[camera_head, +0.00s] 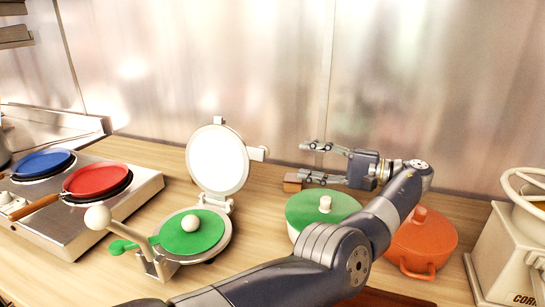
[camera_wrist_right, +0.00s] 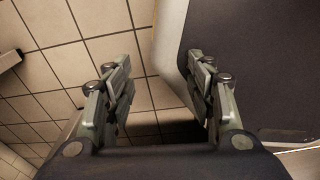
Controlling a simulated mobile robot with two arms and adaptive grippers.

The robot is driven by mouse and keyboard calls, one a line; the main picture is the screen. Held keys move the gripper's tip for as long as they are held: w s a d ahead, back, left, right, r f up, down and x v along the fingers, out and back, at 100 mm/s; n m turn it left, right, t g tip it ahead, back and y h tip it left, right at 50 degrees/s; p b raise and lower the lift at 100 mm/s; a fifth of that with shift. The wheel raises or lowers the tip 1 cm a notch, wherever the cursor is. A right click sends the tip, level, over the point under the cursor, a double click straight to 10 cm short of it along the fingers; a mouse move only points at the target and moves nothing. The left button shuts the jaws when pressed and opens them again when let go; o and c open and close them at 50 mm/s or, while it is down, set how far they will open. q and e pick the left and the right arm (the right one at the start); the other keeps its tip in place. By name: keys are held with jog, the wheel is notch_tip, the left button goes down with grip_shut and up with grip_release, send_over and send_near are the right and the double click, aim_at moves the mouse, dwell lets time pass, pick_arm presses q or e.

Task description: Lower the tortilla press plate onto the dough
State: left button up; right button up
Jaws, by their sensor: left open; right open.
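The tortilla press stands open on the wooden counter. Its round white upper plate (camera_head: 217,160) is tilted up at the hinge, at the back of the press. A pale dough ball (camera_head: 190,223) sits on a green round sheet (camera_head: 205,237) on the lower plate. The press's lever with a white knob (camera_head: 98,217) stands at the front left. My left gripper (camera_head: 312,162) is open and empty, pointing left, to the right of the upper plate and apart from it. My right gripper (camera_wrist_right: 163,68) is open and empty above the tiled floor in the right wrist view.
A green lidded pot (camera_head: 300,209) and an orange pot (camera_head: 422,240) stand right of the press, near my left arm. A cream grinder (camera_head: 505,255) is far right. Left is a steel stove (camera_head: 135,185) with blue (camera_head: 42,162) and red (camera_head: 96,179) pans. A metal wall closes the back.

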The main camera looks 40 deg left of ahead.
aim_at(268, 150)
pick_arm(q)
jog(key=p+x, duration=0.7)
jog(key=x, duration=0.3)
jog(key=shift+s+a+r, duration=0.15)
jog(key=shift+s+a, duration=0.1)
jog(key=shift+a, duration=0.1)
pick_arm(e)
notch_tip(268, 150, up, 8)
jog(key=shift+s+d+f, duration=0.15)
jog(key=shift+s+d, duration=0.1)
pick_arm(q)
grip_shut()
pick_arm(e)
jog(key=shift+a, duration=0.1)
